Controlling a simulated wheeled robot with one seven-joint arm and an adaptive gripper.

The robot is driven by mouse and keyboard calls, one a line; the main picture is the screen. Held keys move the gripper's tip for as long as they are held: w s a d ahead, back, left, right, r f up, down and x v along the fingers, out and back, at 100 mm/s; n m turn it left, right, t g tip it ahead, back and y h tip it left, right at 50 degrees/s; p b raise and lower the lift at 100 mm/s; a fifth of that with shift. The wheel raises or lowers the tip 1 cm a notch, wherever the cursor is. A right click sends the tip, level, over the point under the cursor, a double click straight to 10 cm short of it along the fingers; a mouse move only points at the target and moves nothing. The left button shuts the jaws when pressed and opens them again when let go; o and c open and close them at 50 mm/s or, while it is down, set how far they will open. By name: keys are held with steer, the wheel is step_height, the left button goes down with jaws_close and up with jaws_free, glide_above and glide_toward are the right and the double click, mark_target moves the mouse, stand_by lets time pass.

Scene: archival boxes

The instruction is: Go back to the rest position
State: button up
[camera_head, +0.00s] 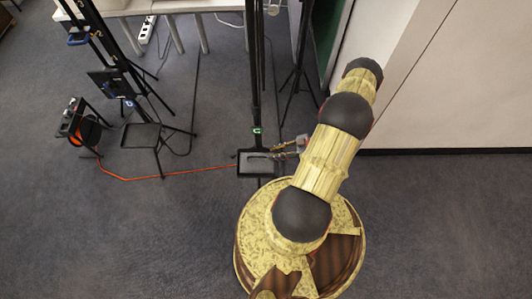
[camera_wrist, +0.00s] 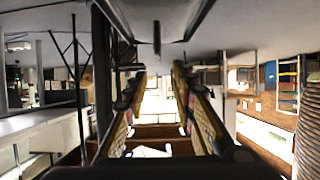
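My gripper (camera_head: 277,152) shows in the head view as a small part beside my arm, pointing left, with its rear hidden behind the arm. My arm rises from its round yellow base and leans to the upper right. In the wrist view my gripper (camera_wrist: 158,85) has its two fingers well apart, one on each side. Nothing is held between them; only the bright background of the room shows there. No archival box can be made out clearly in either view.
A black stand (camera_head: 256,75) is close behind the gripper. An orange cable (camera_head: 150,177) runs across the floor from a cable reel (camera_head: 84,127). A tripod (camera_head: 142,135) stands at left. A white wall (camera_head: 455,80) is at right. The lower-left carpet (camera_head: 120,240) is clear.

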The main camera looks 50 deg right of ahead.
steer(key=shift+v, duration=0.8)
